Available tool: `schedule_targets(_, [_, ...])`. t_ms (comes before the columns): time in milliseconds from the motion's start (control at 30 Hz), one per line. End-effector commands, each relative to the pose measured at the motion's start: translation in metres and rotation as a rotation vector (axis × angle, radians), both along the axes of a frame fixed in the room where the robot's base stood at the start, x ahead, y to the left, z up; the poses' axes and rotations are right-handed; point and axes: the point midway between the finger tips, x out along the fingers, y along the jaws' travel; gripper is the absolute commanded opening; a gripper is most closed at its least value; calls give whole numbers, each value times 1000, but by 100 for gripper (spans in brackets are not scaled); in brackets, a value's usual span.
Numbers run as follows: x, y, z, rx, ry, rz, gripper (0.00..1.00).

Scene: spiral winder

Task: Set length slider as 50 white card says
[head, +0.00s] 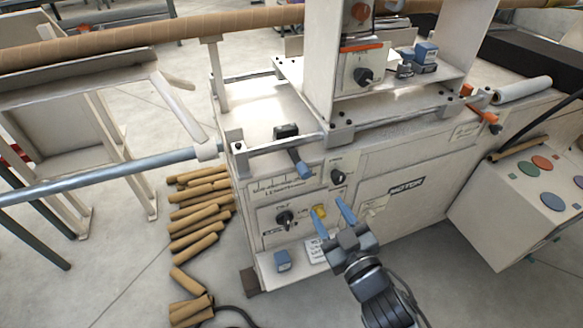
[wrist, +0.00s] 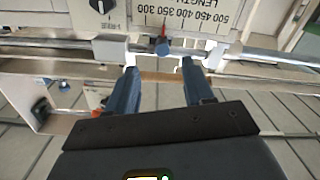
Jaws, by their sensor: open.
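The slider shows in the wrist view as a blue knob (wrist: 162,47) with a red pointer over the LENGTH scale (wrist: 205,15), whose numbers appear upside down. The pointer is near the low-number end; its exact reading is unclear. In the head view, a blue handle (head: 300,165) hangs at the front rail above the panel's printed scale (head: 275,182). My gripper (head: 331,207) is open and empty in front of the panel. In the wrist view its fingertips (wrist: 159,68) are spread, with the knob beyond the gap. A white card (head: 318,250) lies partly behind my gripper; its writing is too small to read.
Black knobs (head: 285,218) and a yellow part (head: 319,212) sit on the panel close to my fingers. Cardboard tubes (head: 200,215) lie on the floor at left. A button console (head: 530,190) stands at right.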

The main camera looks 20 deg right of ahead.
Motion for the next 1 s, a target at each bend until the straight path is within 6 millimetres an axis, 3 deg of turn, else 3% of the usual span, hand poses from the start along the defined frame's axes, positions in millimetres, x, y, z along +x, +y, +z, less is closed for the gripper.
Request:
schedule_targets(33, [16, -1, 5, -9, -11, -2, 52])
schedule_targets(133, [33, -2, 9, -23, -21, -5, 52])
schedule_targets(367, [52, -3, 12, -32, -28, -6, 52])
schedule_targets(800, [111, -2, 11, -30, -28, -6, 52])
schedule_targets(1000, [121, -2, 11, -31, -26, -5, 52])
